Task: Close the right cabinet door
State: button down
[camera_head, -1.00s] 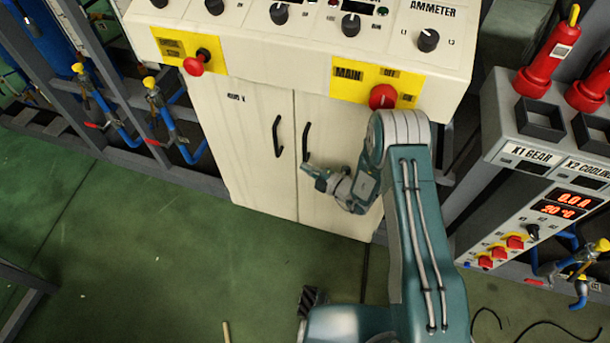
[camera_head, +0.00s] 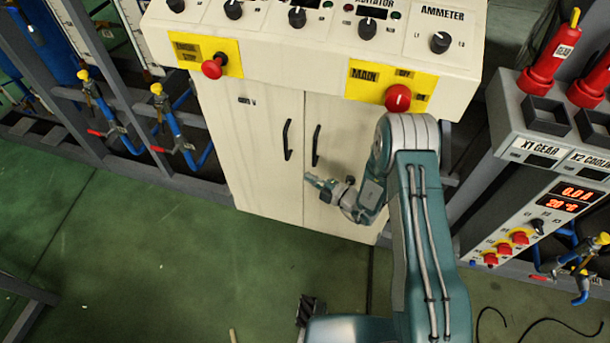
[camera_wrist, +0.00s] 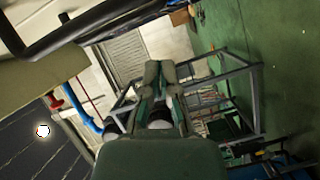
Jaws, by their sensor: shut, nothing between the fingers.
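The beige cabinet's right door (camera_head: 345,120) stands beside the left door (camera_head: 255,140), with a thin dark seam between them. It looks flush or nearly so; I cannot tell whether it is fully closed. Its black vertical handle (camera_head: 316,145) is near the seam. My gripper (camera_head: 308,178) is shut and empty, just below that handle and in front of the doors, pointing left. I cannot tell whether it touches the door. In the wrist view, the shut fingers (camera_wrist: 162,72) point away from the camera, and a dark curved bar, likely the handle (camera_wrist: 100,28), crosses the top left.
The sloped control panel (camera_head: 300,60) with a red MAIN knob (camera_head: 398,97) overhangs the doors. A grey instrument unit (camera_head: 500,175) stands close on the right. Pipes with yellow-topped valves (camera_head: 170,120) are at the left. Green floor (camera_head: 200,260) in front is mostly clear.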

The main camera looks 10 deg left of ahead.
jog(key=w+d+f+v, duration=0.1)
jog(key=v, duration=0.8)
jog(key=s+r+n+g+h, duration=0.1)
jog(key=s+r+n+g, duration=0.4)
jog(key=r+n, duration=0.65)
jog(key=s+r+n+g+h, duration=0.2)
jog(key=s+r+n+g, duration=0.25)
jog(key=r+n, duration=0.7)
jog(key=s+d+r+n+t+h, duration=0.7)
jog(key=s+d+r+n+h, duration=0.5)
jog(key=n, duration=0.9)
jog(key=s+d+r, duration=0.1)
jog(key=d+r, duration=0.2)
jog(key=d, duration=0.2)
jog(key=shift+s+d+n+t, duration=0.35)
jog(key=shift+s+n, duration=0.05)
